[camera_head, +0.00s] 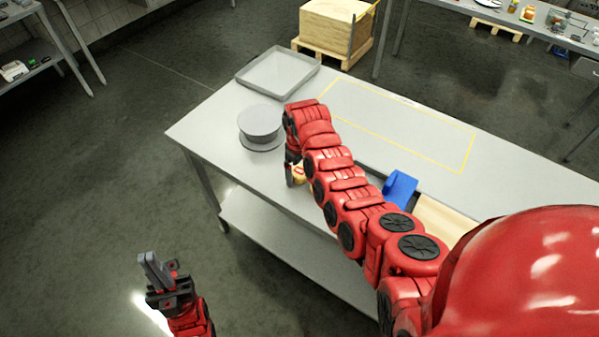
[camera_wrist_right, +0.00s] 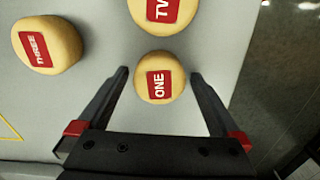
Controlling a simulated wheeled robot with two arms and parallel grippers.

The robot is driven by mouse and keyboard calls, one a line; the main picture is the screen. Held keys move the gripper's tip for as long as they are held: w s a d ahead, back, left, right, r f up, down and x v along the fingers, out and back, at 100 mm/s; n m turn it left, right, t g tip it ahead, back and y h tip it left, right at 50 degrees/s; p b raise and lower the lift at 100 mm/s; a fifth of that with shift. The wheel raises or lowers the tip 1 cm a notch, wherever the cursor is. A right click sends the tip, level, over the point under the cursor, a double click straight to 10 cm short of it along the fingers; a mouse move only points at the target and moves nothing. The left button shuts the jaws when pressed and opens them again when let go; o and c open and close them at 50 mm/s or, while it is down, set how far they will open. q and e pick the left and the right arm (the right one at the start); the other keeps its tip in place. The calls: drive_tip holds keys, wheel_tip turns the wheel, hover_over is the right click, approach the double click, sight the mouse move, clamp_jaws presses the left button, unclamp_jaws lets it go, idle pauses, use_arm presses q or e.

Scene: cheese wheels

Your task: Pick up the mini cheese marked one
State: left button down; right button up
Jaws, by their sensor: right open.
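The mini cheese marked ONE (camera_wrist_right: 160,85) is a small round yellow cheese with a red label. In the right wrist view it sits on the grey table, between the fingertips of my open right gripper (camera_wrist_right: 160,74), with a gap on each side. In the head view my right gripper (camera_head: 292,172) is low over the near side of the table and mostly hidden by my arm. A bit of yellow cheese (camera_head: 300,175) shows beside it, but I cannot tell which one. My left gripper (camera_head: 150,264) is off the table at lower left, its fingers close together and empty.
The cheese marked TWO (camera_wrist_right: 163,12) is close beyond ONE, and THREE (camera_wrist_right: 48,44) lies to the left. The table (camera_head: 225,170) also holds a round grey scale (camera_head: 260,124), a shallow tray (camera_head: 278,72), a blue object (camera_head: 400,188) and a wooden board (camera_head: 440,222).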

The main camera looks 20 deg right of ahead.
drive_tip(key=c, duration=1.4)
drive_tip(key=shift+w+r, duration=0.1)
